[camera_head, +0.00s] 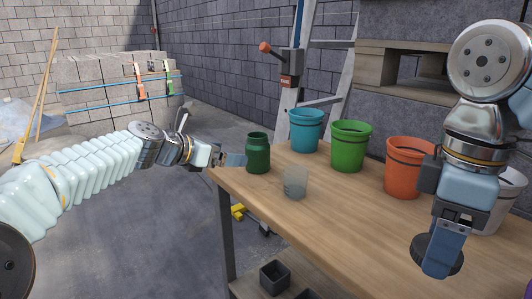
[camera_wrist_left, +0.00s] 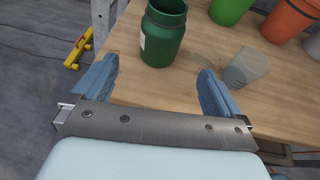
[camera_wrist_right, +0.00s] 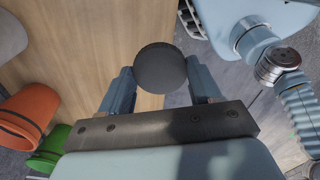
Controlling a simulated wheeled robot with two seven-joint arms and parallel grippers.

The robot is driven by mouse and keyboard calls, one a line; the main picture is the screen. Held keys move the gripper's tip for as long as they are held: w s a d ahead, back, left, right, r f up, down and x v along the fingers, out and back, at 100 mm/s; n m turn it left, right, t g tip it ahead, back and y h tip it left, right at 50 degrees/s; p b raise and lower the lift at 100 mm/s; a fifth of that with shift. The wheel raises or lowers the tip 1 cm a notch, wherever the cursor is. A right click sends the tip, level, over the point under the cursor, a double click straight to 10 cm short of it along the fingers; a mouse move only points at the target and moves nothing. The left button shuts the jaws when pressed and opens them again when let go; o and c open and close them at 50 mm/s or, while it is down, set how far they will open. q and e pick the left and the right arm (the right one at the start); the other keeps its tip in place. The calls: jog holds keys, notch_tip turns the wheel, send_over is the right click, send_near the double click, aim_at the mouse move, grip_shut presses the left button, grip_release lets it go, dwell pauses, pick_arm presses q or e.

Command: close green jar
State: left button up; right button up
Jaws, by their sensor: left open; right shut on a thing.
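The green jar (camera_head: 257,153) stands upright and open-topped near the left end of the wooden table. It also shows in the left wrist view (camera_wrist_left: 163,35), with part of a pale label on its side. My left gripper (camera_head: 236,160) is open and empty just beside the jar. In its wrist view the fingers (camera_wrist_left: 157,85) are spread and the jar is ahead of them, not clearly between them. My right gripper (camera_head: 440,254) is shut on a round dark lid (camera_head: 438,256) over the table's right part. The lid (camera_wrist_right: 160,68) shows between its fingers (camera_wrist_right: 160,84).
On the table (camera_head: 330,211) stand a clear cup (camera_head: 295,183), a teal bucket (camera_head: 305,131), a green bucket (camera_head: 350,147), an orange bucket (camera_head: 406,167) and a whitish bucket (camera_head: 502,200). A ladder (camera_head: 341,80) stands behind. The front middle of the table is clear.

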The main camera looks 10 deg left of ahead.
aim_at(248, 153)
jog(key=shift+w+d+r, duration=0.1)
jog(key=shift+d+r, duration=0.05)
jog(key=shift+d, duration=0.05)
pick_arm(q)
jog(key=shift+w+r, duration=0.15)
jog(key=shift+r, duration=0.15)
jog(key=shift+d+f, duration=0.1)
jog(key=b+x, duration=0.1)
jog(key=x, duration=0.5)
jog(key=shift+w+d, duration=0.1)
pick_arm(e)
jog(key=shift+f, duration=0.45)
pick_arm(q)
jog(key=shift+w+d, duration=0.1)
jog(key=shift+w, duration=0.1)
jog(key=x, duration=0.5)
jog(key=shift+w+d, duration=0.1)
jog(key=shift+d, duration=0.05)
pick_arm(e)
jog(key=shift+f, duration=0.25)
